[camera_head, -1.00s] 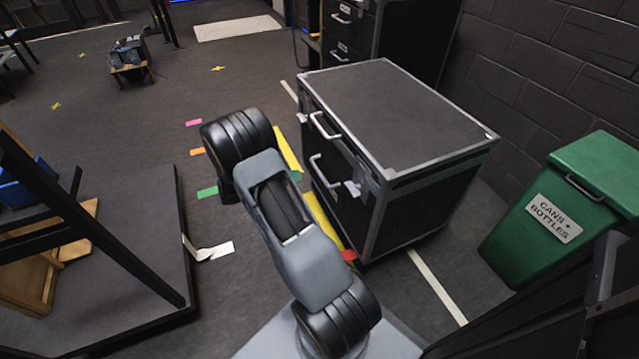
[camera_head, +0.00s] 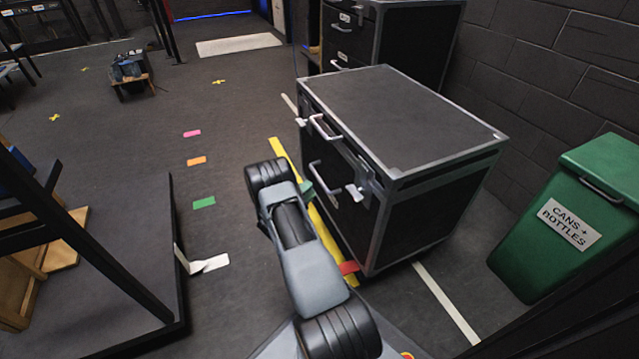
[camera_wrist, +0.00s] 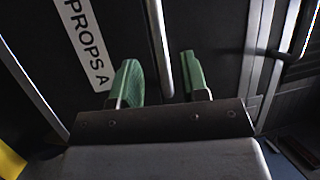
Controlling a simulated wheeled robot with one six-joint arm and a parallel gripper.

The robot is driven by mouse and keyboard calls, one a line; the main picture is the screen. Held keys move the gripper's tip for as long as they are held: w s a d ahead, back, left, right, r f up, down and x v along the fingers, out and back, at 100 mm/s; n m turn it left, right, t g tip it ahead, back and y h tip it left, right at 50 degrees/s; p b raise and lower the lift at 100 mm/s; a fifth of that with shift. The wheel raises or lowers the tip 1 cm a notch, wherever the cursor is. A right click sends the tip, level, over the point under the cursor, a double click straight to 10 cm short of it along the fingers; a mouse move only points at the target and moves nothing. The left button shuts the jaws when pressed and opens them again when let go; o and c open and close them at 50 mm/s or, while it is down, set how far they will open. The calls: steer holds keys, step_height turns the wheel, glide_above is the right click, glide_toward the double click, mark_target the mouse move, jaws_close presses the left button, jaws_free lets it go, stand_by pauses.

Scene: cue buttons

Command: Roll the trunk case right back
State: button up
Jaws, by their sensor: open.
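The trunk case (camera_head: 400,115) is a black box with silver edges, standing right of centre in the head view. Its left-facing side carries silver handles and latches, including a lower handle (camera_head: 322,178). My gripper (camera_head: 318,188) is at that side, mostly hidden behind my arm, with a bit of green finger showing. In the wrist view my gripper (camera_wrist: 161,83) is open, its two green fingers apart. A silver handle bar (camera_wrist: 160,45) runs between the fingers in the picture; I cannot tell whether they touch it. A "PROPS A" label (camera_wrist: 84,40) is left of the bar.
Dark drawers (camera_head: 410,45) stand close behind, a green bin (camera_head: 570,220) to the right. A low black platform (camera_head: 140,260) is at left.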

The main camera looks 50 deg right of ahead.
mark_target(319, 178)
steer(key=shift+d+r+b, duration=0.2)
steer(key=shift+d+b, duration=0.05)
steer(key=shift+d, duration=0.75)
steer(key=shift+d+r+b, duration=0.15)
steer(key=shift+d+b, duration=0.15)
steer(key=shift+d, duration=0.7)
steer(key=shift+d+r+b, duration=0.2)
steer(key=shift+d+b, duration=0.05)
steer(key=shift+d, duration=0.75)
jaws_close()
